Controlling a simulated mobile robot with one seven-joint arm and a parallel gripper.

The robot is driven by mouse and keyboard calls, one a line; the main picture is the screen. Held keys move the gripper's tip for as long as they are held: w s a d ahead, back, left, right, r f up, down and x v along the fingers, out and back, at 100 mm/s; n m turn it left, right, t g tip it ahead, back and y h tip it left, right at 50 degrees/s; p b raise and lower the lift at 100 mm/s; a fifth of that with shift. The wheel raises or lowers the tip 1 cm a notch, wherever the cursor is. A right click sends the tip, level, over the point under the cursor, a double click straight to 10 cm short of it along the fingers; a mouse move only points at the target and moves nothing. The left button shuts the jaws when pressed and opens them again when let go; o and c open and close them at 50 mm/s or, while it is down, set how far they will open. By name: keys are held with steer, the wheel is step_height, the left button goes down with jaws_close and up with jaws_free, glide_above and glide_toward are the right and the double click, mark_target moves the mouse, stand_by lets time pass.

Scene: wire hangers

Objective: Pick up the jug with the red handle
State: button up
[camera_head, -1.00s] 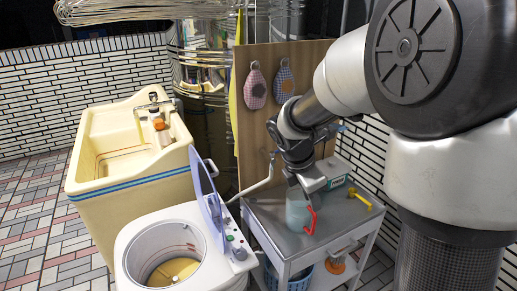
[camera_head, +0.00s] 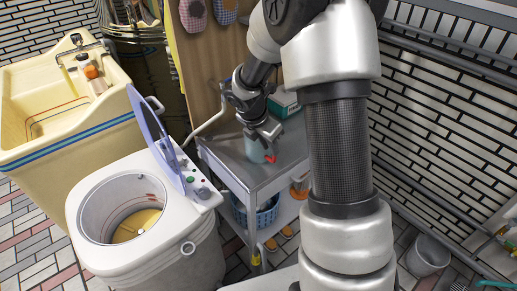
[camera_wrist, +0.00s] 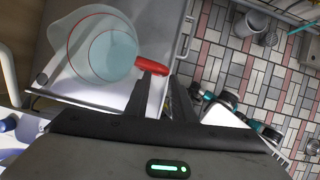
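The clear bluish jug (camera_head: 254,151) with a red handle (camera_head: 270,159) stands on a grey metal cart top (camera_head: 228,163). My gripper (camera_head: 265,137) is low over it, hiding part of it in the head view. The jug (camera_wrist: 84,45) fills the upper left of the wrist view, its red handle (camera_wrist: 150,67) pointing right toward my fingers. My gripper (camera_wrist: 164,82) is open, its two dark fingers apart. The handle lies at the fingertips, close to the left one; I cannot tell whether they touch. Nothing is held.
A teal-and-white box (camera_head: 285,104) sits at the back of the cart. A blue basket (camera_head: 262,214) is on the lower shelf. A washing machine (camera_head: 150,235) with a raised lid stands left of the cart. A wooden board (camera_head: 215,60) rises behind; a tiled wall is on the right.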

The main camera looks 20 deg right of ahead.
mark_target(274, 159)
steer(key=b+x, duration=0.2)
steer(key=x, duration=0.3)
steer(key=shift+d+f, duration=0.15)
steer(key=shift+d, duration=0.05)
steer(key=shift+s, duration=0.1)
jaws_close()
stand_by(1.1)
